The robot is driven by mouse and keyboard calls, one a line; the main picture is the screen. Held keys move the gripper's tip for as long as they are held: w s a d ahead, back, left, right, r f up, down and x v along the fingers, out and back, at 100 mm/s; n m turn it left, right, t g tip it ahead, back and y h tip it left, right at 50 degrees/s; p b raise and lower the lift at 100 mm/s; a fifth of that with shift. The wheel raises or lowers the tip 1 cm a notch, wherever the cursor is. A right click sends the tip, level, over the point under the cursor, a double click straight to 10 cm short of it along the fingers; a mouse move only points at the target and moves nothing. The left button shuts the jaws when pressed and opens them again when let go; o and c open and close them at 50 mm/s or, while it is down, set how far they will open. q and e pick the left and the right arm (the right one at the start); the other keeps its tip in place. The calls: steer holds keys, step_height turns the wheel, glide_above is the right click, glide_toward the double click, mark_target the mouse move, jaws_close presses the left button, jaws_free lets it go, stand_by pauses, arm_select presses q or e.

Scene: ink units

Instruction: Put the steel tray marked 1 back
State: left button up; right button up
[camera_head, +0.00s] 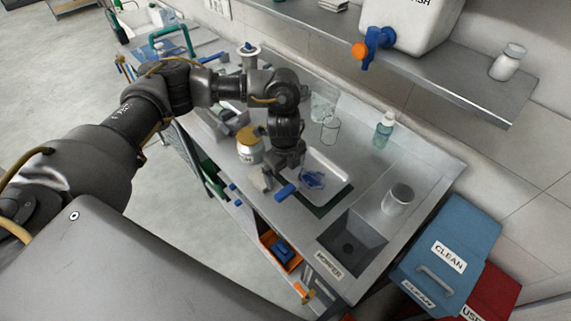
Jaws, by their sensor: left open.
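A number on the tray cannot be read from here. My left gripper (277,182) is open and points down at the tray's near left edge. A blue piece (285,192) shows right beside its fingertips; I cannot tell whether it belongs to the tray. The arm hides the tray's left end. A dark flat patch (318,211) shows along the tray's near edge. My right gripper is not in view.
A jar with a yellow lid (249,146) stands close left of the gripper. Glass beakers (330,130) and a bottle (384,130) stand behind the tray. A blue CLEAN bin (452,233) stands past the counter end.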

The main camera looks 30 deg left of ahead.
arm_select(q)
steer(key=shift+r, duration=1.3)
